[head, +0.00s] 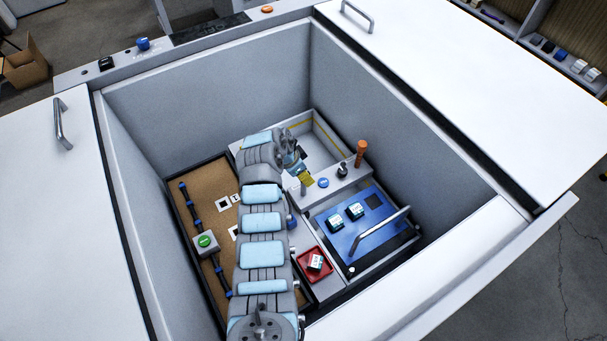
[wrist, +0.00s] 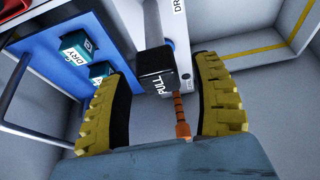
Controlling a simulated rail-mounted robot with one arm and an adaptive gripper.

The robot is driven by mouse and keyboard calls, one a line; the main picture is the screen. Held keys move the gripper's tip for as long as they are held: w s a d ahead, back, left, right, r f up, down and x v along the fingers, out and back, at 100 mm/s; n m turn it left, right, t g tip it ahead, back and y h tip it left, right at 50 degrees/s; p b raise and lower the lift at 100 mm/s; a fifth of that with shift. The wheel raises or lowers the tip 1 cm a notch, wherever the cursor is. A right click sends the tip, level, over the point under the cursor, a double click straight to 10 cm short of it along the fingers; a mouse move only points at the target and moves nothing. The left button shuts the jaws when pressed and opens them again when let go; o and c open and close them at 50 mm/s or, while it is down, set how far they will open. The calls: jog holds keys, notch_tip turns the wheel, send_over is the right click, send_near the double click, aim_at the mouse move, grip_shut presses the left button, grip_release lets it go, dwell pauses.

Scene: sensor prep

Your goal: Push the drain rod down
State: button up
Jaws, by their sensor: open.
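An upright orange rod (head: 361,152) stands at the far right end of the grey panel. It also shows in the wrist view (wrist: 182,118). A dark knob (head: 342,170) stands beside it. No readable label settles which is the drain rod. My gripper (head: 305,179) is over the left part of that panel, left of the orange rod. In the wrist view my gripper (wrist: 165,105) is open, with yellow ribbed pads wide apart. A black block marked "PULL" (wrist: 157,72) shows between the pads, apparently touching neither.
A blue plate (head: 372,233) with two marked cubes and a metal handle (head: 380,229) lies right of my arm. A red tray (head: 304,259) holds another cube. A cork board (head: 205,274) with a green button box (head: 206,241) lies left. High grey walls surround everything.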

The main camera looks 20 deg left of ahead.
jog(key=shift+w+d+f, duration=0.1)
jog(key=shift+f, duration=0.3)
grip_shut()
jog(key=shift+f+b, duration=1.2)
jog(key=shift+f, duration=1.1)
grip_release()
jog(key=shift+r, duration=0.1)
